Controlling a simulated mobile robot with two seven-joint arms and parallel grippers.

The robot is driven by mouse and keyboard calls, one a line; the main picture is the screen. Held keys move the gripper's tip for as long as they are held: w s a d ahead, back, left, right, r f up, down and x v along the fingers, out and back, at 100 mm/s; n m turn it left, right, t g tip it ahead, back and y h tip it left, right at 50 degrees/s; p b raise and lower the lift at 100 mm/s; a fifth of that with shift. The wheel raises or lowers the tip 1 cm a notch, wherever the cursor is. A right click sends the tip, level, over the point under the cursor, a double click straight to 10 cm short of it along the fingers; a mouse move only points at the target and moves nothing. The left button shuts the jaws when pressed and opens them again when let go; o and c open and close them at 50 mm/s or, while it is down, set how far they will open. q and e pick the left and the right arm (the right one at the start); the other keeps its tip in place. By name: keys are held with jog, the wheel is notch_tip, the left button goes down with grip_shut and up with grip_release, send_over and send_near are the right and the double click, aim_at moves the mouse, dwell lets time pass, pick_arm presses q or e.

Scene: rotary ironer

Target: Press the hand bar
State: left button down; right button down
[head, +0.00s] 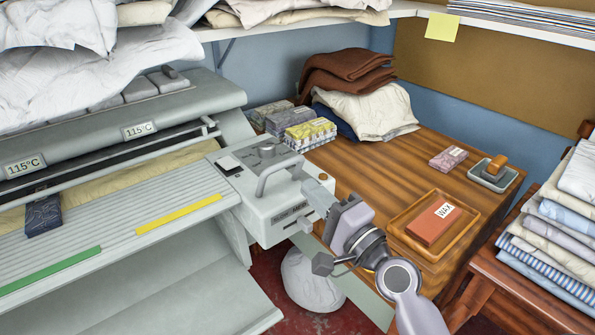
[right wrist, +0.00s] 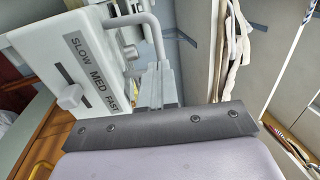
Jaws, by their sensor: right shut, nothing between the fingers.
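The ironer's white-grey control box (head: 285,208) stands at the right end of the ironer. A grey loop-shaped bar (head: 264,180) rises from its top and looks like the hand bar; it also shows in the right wrist view (right wrist: 155,32). A long pale rail (head: 110,163) runs along the ironer's front. My right gripper (head: 318,194) is shut and empty beside the box's right end, to the right of the bar. In the right wrist view its fingers (right wrist: 157,85) point toward the bar; whether they touch anything is unclear. My left gripper is out of view.
A wooden counter (head: 350,175) behind holds folded cloths (head: 365,108), a wax block (head: 432,222) in a tray and small packets. A linen stack (head: 560,225) stands at the right. A white bag (head: 310,282) sits on the floor below the box.

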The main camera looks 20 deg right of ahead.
aim_at(287, 165)
jog(key=shift+x, duration=2.5)
jog(key=shift+r+p, duration=0.1)
jog(key=shift+p, duration=0.25)
